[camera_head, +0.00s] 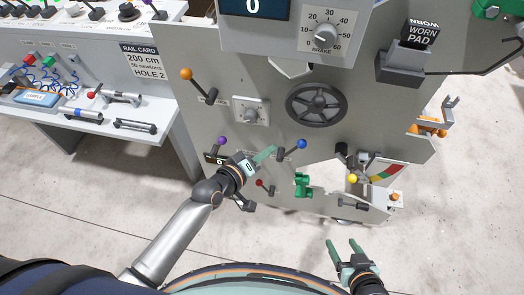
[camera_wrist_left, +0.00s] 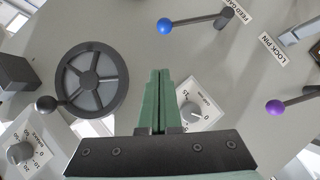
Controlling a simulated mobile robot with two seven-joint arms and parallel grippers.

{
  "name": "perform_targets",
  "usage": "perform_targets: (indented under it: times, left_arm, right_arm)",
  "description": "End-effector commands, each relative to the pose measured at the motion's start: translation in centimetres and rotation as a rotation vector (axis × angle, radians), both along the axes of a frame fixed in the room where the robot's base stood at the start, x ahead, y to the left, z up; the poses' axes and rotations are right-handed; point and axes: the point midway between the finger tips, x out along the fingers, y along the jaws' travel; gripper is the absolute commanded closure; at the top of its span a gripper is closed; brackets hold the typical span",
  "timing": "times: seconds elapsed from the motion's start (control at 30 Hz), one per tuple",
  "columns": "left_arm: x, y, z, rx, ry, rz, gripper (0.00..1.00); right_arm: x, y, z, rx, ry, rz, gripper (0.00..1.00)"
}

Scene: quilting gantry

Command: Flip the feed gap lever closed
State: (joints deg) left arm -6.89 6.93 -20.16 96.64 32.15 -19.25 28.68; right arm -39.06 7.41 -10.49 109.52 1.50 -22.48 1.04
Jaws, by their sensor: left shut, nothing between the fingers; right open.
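The feed gap lever is a dark arm with a blue ball knob (camera_head: 302,144) on the grey machine panel. In the head view its knob points right and slightly up from the pivot. In the left wrist view its blue knob (camera_wrist_left: 165,26) lies left of the pivot, beside a partly cut-off "FEED GAP" label (camera_wrist_left: 236,14). My left gripper (camera_head: 271,149) is shut and empty, its green fingertips just left of the lever's pivot in the head view. In the left wrist view the fingers (camera_wrist_left: 160,75) appear below the knob, apart from it. My right gripper (camera_head: 344,246) is open and empty, low in front of the panel.
A dark handwheel (camera_head: 316,105) and a dial (camera_head: 250,111) sit above the lever. An orange-knobbed lever (camera_head: 187,74), a purple-knobbed lever (camera_head: 222,141) and a red-knobbed lever (camera_head: 260,183) are nearby. Green fittings (camera_head: 303,185) stand out below right. A workbench (camera_head: 150,150) stands at left.

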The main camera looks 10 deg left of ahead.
Motion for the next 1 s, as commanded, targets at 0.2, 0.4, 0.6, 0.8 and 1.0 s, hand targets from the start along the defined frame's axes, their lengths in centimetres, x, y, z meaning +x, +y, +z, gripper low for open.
perform_targets:
  times: [0.2,0.4,0.6,0.8,1.0]
  left_arm:
    - [-1.5,0.8,0.7,0.000,0.002,0.000,1.00]
    - [-1.7,0.9,0.7,0.000,0.000,0.000,1.00]
    - [-1.6,0.9,0.7,0.000,0.000,0.000,1.00]
    - [-1.6,0.9,0.7,0.001,0.000,0.000,1.00]
    - [-5.2,2.8,-1.8,0.185,0.005,-0.018,1.00]
  right_arm:
    - [0.1,0.0,0.3,-0.001,-0.001,0.001,0.34]
    - [0.1,0.0,0.4,0.000,-0.002,0.001,0.34]
    - [0.1,0.0,0.4,-0.001,-0.003,0.001,0.34]
    - [0.2,0.0,0.4,0.000,-0.003,0.002,0.34]
    - [0.2,0.0,1.2,-0.001,-0.003,0.003,0.34]
